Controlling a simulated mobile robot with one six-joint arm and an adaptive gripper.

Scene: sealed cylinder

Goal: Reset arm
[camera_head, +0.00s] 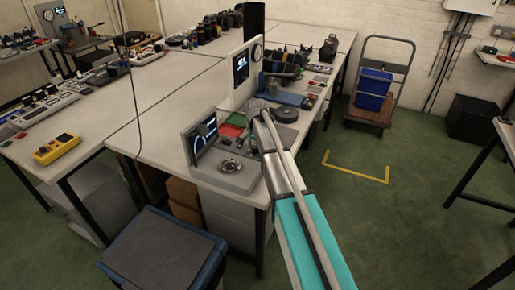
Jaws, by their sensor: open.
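My arm, with a teal link, reaches up from the bottom right over the near end of the white workbench (170,98). My gripper (250,143) is small in view and points down at the bench end, near a grey test unit with a lit screen (204,133). It is open, and I see nothing held in it. A round metal fitting (230,166) sits on the unit's base, just left of and nearer than the gripper. Part of the unit's base is hidden behind my arm.
A yellow meter (56,149) lies on the left bench. A dark-topped blue bin (163,252) stands in front. A trolley holds a blue crate (373,90).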

